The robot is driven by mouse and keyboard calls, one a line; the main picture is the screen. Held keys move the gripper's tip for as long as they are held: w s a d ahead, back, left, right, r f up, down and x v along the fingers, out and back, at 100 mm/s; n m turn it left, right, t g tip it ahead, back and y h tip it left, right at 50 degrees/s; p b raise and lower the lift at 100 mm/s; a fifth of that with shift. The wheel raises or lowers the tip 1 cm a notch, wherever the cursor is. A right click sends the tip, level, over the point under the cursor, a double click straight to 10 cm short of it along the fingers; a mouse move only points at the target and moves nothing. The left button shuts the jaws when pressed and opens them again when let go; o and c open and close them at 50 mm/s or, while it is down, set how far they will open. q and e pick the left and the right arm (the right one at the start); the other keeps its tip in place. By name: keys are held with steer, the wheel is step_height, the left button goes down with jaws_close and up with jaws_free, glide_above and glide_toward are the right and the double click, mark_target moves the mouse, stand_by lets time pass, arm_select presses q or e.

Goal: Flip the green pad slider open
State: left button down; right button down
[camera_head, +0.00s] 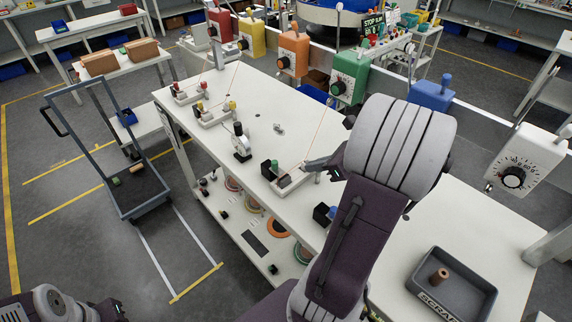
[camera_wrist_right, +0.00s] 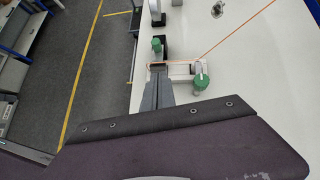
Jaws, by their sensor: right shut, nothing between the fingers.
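A small white pad fixture (camera_head: 292,180) with green parts sits near the table's front edge. In the right wrist view the white base (camera_wrist_right: 180,68) carries a round green piece (camera_wrist_right: 201,82) at its right end. A green-topped dark piece (camera_wrist_right: 157,45) stands just beyond its left end. My right gripper (camera_wrist_right: 158,72) is shut and empty, its tips at the left end of the base. I cannot tell whether they touch it. Only part of my left arm shows at bottom left.
An orange cord runs from the fixture to the green dial box (camera_head: 349,78). Similar fixtures (camera_head: 215,112) lie farther left on the table (camera_head: 440,215). A small white-and-black device (camera_head: 241,146) stands nearby. A dark scrap tray (camera_head: 476,291) sits at right.

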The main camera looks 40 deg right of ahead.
steer(key=b, duration=0.2)
glide_toward(285, 174)
steer(key=x, duration=0.4)
steer(key=shift+w, duration=0.3)
steer(key=shift+w+a+r+p, duration=0.1)
steer(key=shift+w+a+p, duration=0.15)
steer(key=shift+w, duration=0.35)
steer(key=shift+w+a+r+p, duration=0.15)
steer(key=shift+w+p, duration=0.15)
steer(key=shift+w, duration=0.35)
steer(key=shift+w+a, duration=0.1)
steer(key=shift+w, duration=0.5)
steer(key=w, duration=0.4)
steer(key=shift+a+p, duration=0.2)
steer(key=shift+p, duration=0.15)
